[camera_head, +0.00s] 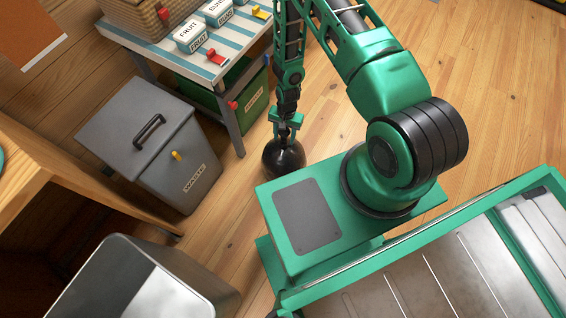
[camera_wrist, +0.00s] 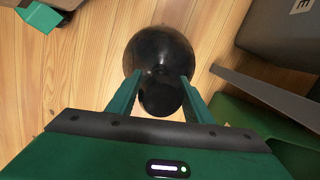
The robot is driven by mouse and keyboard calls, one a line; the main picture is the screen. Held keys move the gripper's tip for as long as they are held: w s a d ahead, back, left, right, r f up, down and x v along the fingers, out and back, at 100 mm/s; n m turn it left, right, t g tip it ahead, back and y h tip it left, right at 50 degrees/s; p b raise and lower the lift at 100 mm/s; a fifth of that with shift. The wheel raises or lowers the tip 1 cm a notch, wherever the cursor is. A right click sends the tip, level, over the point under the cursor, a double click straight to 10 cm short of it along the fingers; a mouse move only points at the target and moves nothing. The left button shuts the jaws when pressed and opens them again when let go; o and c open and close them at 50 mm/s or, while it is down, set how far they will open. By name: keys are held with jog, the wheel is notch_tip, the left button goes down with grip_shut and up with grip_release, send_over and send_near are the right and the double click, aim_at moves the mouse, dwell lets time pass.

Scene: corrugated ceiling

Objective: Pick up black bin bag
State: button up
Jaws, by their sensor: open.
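A shiny black bin bag (camera_head: 284,157) rests on the wooden floor, in front of the green arm in the head view. In the wrist view the bag (camera_wrist: 160,58) is round with a narrower knotted top. My gripper (camera_head: 285,127) points down over the bag's top. In the wrist view my gripper (camera_wrist: 160,84) is open, with one green finger on each side of the bag's upper part. I cannot tell whether the fingers touch it.
A grey waste bin (camera_head: 150,140) with a lid stands left of the bag. A striped table (camera_head: 200,65) with labelled boxes stands behind, with a green bin (camera_head: 250,90) under it. A metal bin (camera_head: 140,285) is at the lower left. Floor right of the arm is clear.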

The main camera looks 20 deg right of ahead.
send_over(283, 150)
jog(key=shift+w+d+f, duration=0.1)
jog(key=shift+w+f, duration=0.05)
jog(key=shift+f, duration=0.6)
jog(key=shift+w+d+f, duration=0.1)
jog(key=shift+d+f, duration=0.05)
jog(key=shift+f, duration=0.55)
jog(key=shift+w+d+f, duration=0.1)
jog(key=shift+w+f, duration=0.05)
jog(key=shift+f, duration=0.6)
grip_shut()
